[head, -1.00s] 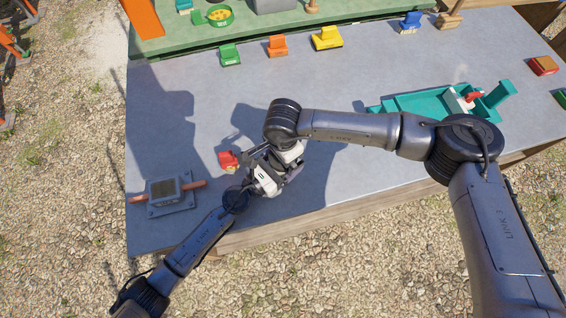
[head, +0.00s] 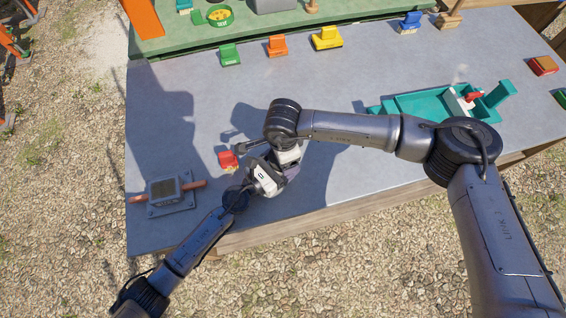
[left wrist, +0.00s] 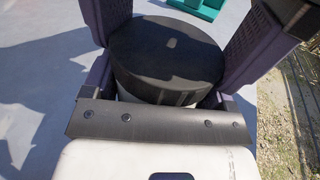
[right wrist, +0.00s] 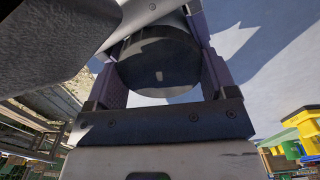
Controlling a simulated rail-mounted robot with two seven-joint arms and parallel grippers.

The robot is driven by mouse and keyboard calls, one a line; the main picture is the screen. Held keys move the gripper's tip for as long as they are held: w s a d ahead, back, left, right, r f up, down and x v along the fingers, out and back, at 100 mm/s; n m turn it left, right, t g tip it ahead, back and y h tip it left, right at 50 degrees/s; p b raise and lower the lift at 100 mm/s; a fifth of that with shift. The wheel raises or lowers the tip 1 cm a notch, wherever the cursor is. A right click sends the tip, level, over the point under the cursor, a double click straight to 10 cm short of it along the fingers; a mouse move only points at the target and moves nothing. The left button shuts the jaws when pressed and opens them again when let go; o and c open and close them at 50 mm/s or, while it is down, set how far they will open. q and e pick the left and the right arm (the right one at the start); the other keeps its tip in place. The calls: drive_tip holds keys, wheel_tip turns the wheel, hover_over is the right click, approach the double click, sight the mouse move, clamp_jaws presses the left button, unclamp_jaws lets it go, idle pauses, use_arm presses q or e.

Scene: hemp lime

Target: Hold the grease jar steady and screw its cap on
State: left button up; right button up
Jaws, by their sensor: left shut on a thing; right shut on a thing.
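The grease jar (left wrist: 127,97) shows only as a thin pale strip under its round black cap (left wrist: 165,55) in the left wrist view. The cap has a ridged side and sits over the jar's top. The cap also shows between the fingers in the right wrist view (right wrist: 158,62). My left gripper (head: 272,176) is shut on the jar, coming from the lower left. My right gripper (head: 288,160) comes from above and is shut on the cap. Both grippers meet close together over the table's front part. The arms hide jar and cap in the head view; I cannot tell how far the threads engage.
A small red block-like object (head: 228,160) stands just left of the grippers. A grey fixture with a copper-coloured bar (head: 166,205) sits at the table's left. A teal tray (head: 415,102) lies at the right. Small coloured brushes line the back. The middle table (head: 220,100) is clear.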

drive_tip(key=o, duration=0.9)
drive_tip(key=shift+o, duration=0.2)
drive_tip(key=shift+r, duration=2.25)
drive_tip(key=shift+r+n, duration=1.4)
drive_tip(key=shift+r, duration=0.35)
